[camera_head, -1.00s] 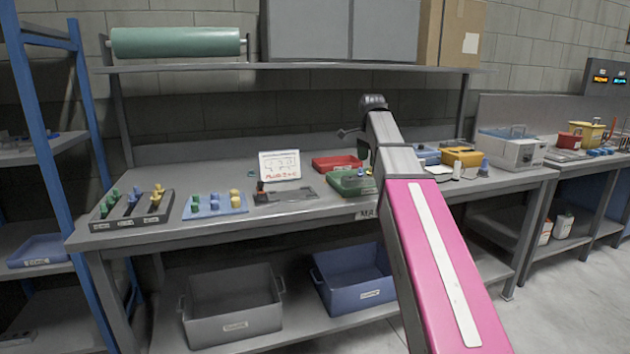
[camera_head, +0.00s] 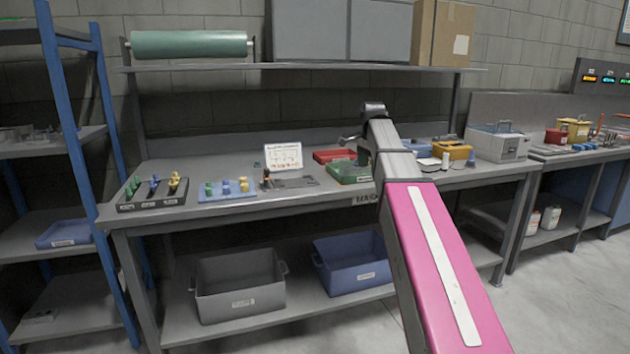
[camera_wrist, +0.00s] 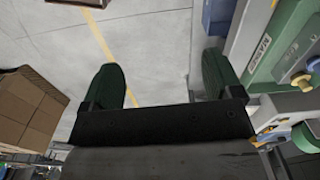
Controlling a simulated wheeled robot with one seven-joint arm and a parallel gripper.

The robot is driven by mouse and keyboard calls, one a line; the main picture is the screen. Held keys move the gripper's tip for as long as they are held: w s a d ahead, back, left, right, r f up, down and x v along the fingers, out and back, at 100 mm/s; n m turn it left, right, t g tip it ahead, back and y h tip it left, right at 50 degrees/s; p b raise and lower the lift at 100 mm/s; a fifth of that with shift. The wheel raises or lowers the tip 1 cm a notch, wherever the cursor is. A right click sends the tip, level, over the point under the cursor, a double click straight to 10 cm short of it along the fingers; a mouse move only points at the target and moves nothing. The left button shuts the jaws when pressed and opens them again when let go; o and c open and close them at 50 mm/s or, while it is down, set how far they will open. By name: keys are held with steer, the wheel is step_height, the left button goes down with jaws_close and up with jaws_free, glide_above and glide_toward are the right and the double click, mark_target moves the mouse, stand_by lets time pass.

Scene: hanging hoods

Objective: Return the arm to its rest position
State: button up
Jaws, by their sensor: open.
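My gripper (camera_wrist: 160,85) shows in the wrist view with its two dark green fingers spread wide apart. It is open, and nothing is between the fingers; grey floor with a yellow line lies beyond them. In the head view my pink and grey arm reaches up from the lower right in front of the workbench (camera_head: 250,208), its bent end near the bench's right half. The fingers are hard to make out in the head view.
On the bench are a slotted rack (camera_head: 152,194), a blue tray of pegs (camera_head: 228,190) and a white sign (camera_head: 283,156). Grey (camera_head: 238,287) and blue (camera_head: 350,265) bins sit below. A blue shelf unit (camera_head: 62,90) stands left. A cardboard stack (camera_wrist: 30,105) shows in the wrist view.

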steer(key=s+f+n, duration=0.3)
steer(key=f, duration=0.8)
steer(key=s+f+n, duration=0.3)
steer(key=s+f, duration=0.1)
steer(key=f, duration=0.8)
steer(key=s+f+n, duration=0.7)
steer(key=s+f, duration=0.7)
steer(key=f, duration=0.5)
steer(key=shift+s+d+n, duration=0.25)
steer(key=shift+n, duration=0.05)
